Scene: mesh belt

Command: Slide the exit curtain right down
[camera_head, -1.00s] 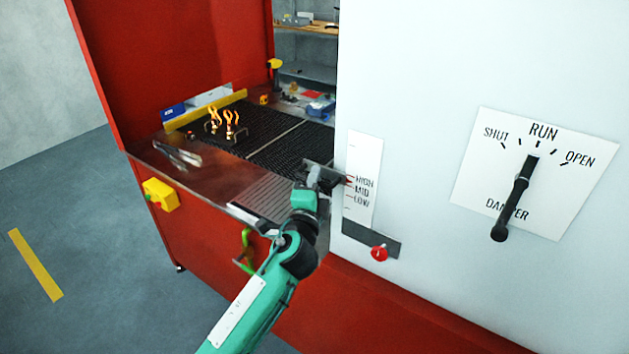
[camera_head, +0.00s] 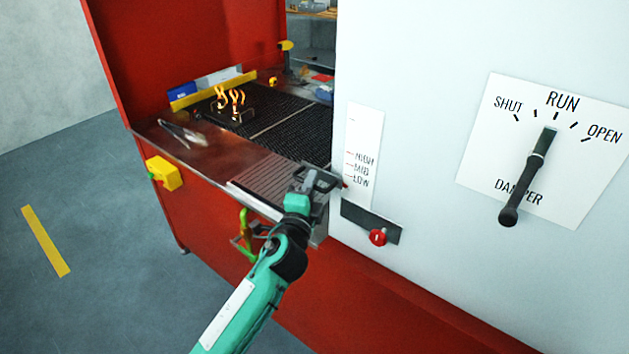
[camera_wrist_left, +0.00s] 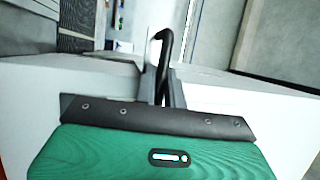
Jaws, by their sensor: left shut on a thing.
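My left gripper (camera_head: 318,182) is at the edge of the white housing, beside the belt's exit end. It is shut on a dark curved handle, seen between the fingers in the left wrist view (camera_wrist_left: 165,48). I take this for the exit curtain's handle; the curtain itself is mostly hidden behind the gripper and housing edge. A white scale (camera_head: 362,140) marked HIGH, MID and LOW is on the housing right of the gripper. A small red pointer (camera_head: 345,185) stands at its left edge, about level with or just below LOW. My right gripper is not in view.
The dark mesh belt (camera_head: 290,135) runs behind the gripper. Tongs (camera_head: 183,133) lie on the metal ledge. A red knob (camera_head: 377,237) on a dark plate sits below the scale. A damper lever (camera_head: 528,175) is at the right. Floor at left is clear.

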